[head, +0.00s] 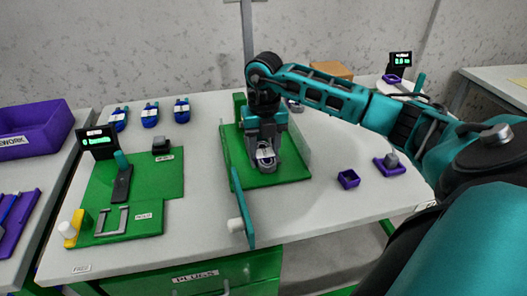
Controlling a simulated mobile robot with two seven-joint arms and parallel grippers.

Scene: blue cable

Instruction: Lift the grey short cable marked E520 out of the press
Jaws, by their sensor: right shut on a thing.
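The grey short cable (266,158) is a small coil with a pale label too small to read. It is inside the press, a green base (287,174) with upright green and clear side walls and a teal bar with a white knob (236,225) at its front left. My right gripper (265,146) reaches down into the press from above and is shut on the grey cable. I cannot tell whether the cable touches the press base. The gripper hides the upper part of the cable and some of the press. My left gripper is not in view.
Several blue coils (150,115) lie at the back left. A green fixture board (150,190) with a small screen (97,140) stands at the left.

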